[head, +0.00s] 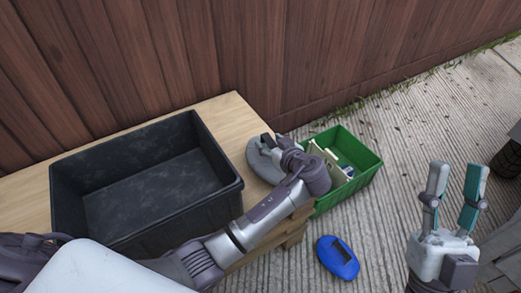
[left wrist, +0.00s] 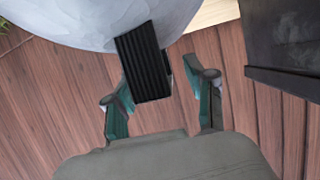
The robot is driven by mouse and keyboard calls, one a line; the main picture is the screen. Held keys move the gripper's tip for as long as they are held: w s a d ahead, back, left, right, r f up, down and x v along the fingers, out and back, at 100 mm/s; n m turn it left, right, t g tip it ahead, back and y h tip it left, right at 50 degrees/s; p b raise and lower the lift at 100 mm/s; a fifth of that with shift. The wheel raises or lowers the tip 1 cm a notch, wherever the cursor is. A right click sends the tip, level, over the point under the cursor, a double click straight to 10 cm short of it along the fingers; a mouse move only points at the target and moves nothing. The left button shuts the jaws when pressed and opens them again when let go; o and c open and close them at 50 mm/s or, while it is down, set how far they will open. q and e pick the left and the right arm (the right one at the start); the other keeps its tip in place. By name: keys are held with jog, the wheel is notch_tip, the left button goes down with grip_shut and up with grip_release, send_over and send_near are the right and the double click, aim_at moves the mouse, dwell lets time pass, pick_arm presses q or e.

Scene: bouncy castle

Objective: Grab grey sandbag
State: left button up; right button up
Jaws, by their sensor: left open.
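The grey sandbag (head: 256,163) lies on the right end of the wooden table, partly hidden by my left gripper (head: 268,146). In the left wrist view the grey sandbag (left wrist: 85,22) fills the top left, and its black strap (left wrist: 144,62) reaches down between the fingers. My left gripper (left wrist: 162,98) is open around the strap, with a gap on both sides, clearest on the right. My right gripper (head: 456,178) is open and empty at the right, its fingers pointing up, away from the sandbag.
A black bin (head: 150,205) stands on the wooden table (head: 225,112), left of the sandbag. A green crate (head: 362,177) with several items is right of the table. A blue sandbag (head: 337,258) lies on the concrete ground. A wooden fence (head: 240,50) runs behind.

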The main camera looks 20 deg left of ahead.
pick_arm(q)
jog(key=shift+w, duration=0.1)
jog(key=shift+c, duration=0.5)
grip_shut()
jog(key=shift+r, duration=0.15)
